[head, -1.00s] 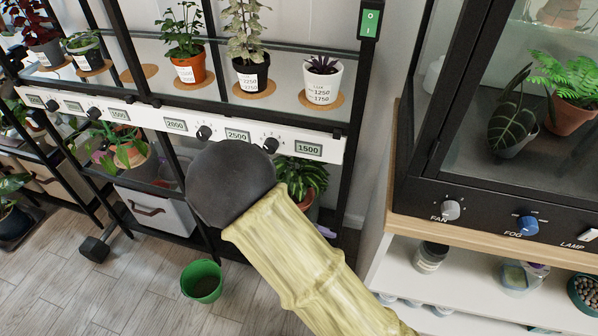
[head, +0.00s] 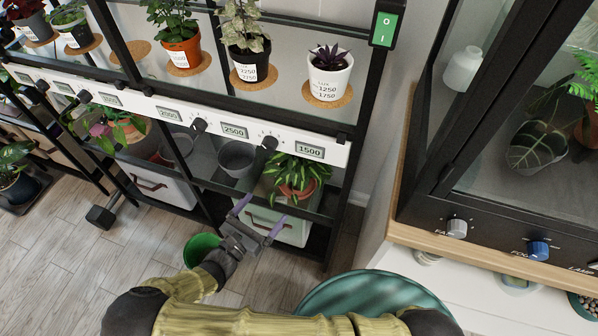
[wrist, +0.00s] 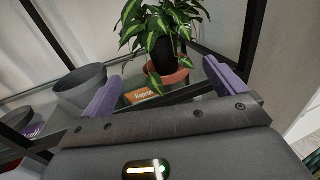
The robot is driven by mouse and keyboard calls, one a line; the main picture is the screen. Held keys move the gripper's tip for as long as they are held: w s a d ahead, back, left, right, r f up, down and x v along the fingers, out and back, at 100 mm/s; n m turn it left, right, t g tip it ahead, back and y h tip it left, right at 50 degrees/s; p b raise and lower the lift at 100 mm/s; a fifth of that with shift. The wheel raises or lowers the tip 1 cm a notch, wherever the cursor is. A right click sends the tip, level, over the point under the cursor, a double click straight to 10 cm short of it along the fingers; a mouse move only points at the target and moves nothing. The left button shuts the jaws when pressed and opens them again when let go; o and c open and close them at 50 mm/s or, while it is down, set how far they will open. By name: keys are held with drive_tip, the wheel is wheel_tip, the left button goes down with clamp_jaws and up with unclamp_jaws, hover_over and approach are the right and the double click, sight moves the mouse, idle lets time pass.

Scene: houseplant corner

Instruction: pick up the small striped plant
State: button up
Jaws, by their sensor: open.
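A small plant with green, pale-striped leaves (head: 296,170) stands in a terracotta-coloured pot on the lower glass shelf, under the rightmost 1500 display. In the wrist view its striped leaves (wrist: 160,24) rise ahead, above a dark middle part and a terracotta rim. My gripper (head: 260,214) is open and empty, with purple fingers, in front of the lower shelf and slightly below and left of the plant. In the wrist view the plant stands beyond and between the fingers (wrist: 163,84), apart from them. Leaves hide part of the pot.
A grey empty pot (head: 236,158) stands left of the plant; it also shows in the wrist view (wrist: 80,88). An orange box (wrist: 140,96) lies near the plant. A dark rack post (head: 345,205) is close on the right.

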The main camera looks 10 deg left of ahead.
drive_tip(key=shift+w, duration=0.1)
drive_tip(key=b, duration=0.2)
approach(299, 169)
drive_tip(key=x, duration=0.4)
drive_tip(key=shift+w+r, duration=0.15)
drive_tip(key=shift+w, duration=0.35)
drive_tip(key=shift+r, duration=0.1)
drive_tip(key=x, duration=0.2)
drive_tip(key=b+x, duration=0.1)
drive_tip(key=x, duration=0.2)
drive_tip(key=shift+d+r, duration=0.1)
drive_tip(key=shift+r, duration=0.15)
drive_tip(key=shift+c, duration=0.3)
drive_tip(key=c, duration=1.1)
